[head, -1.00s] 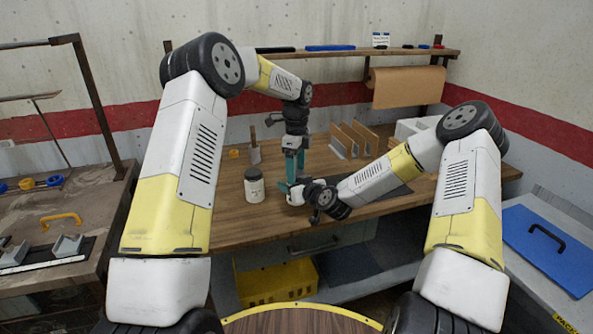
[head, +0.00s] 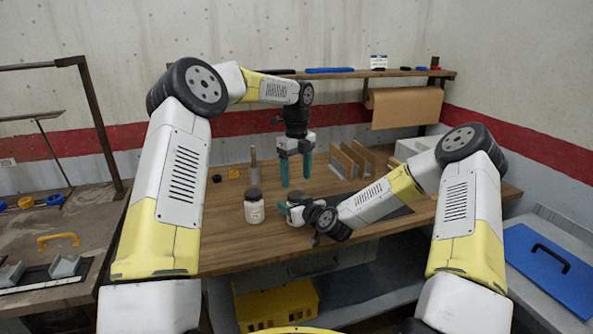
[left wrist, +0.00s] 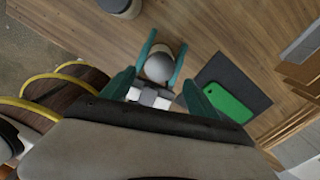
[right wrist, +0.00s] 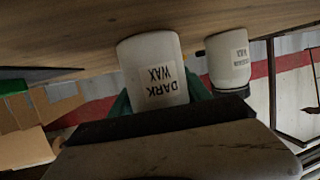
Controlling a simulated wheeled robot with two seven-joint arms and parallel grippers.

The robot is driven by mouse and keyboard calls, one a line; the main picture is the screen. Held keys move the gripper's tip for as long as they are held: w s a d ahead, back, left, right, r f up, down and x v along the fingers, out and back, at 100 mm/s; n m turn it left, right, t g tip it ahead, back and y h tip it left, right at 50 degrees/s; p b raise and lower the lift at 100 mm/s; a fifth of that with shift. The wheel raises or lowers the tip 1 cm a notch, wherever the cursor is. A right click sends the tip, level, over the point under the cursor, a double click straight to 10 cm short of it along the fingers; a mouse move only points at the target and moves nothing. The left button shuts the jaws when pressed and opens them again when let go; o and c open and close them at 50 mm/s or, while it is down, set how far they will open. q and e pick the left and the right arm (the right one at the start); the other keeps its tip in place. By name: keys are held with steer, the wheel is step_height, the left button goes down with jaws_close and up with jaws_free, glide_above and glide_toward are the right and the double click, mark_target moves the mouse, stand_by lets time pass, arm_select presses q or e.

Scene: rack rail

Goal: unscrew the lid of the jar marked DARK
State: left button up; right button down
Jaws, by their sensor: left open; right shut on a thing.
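The jar marked DARK WAX (right wrist: 155,70) is white, and its label is upside down in the right wrist view. My right gripper (head: 290,209) is shut on this jar and holds it at the table's front part. Its lid end is hidden in the right wrist view; in the left wrist view its round grey top (left wrist: 159,66) sits between the right gripper's teal fingers. My left gripper (head: 296,173) is open, empty and pointing down above the jar, apart from it. Its fingers stand at either side in the left wrist view.
A second white jar (head: 254,208) with a dark lid stands upright to the left on the wooden bench (head: 225,245). A small dark object (head: 216,178) and a yellow one (head: 234,174) lie behind it. Wooden dividers (head: 350,160) stand at right. A green item (left wrist: 228,103) lies on a dark mat.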

mark_target(297, 194)
arm_select(q)
step_height(297, 194, down, 6)
steer(key=shift+r, duration=0.1)
steer(key=shift+c, duration=0.2)
steer(key=c, duration=1.4)
steer(key=n, duration=0.7)
steer(key=shift+c, duration=0.2)
steer(key=o, duration=1.6)
steer(key=shift+c, duration=0.2)
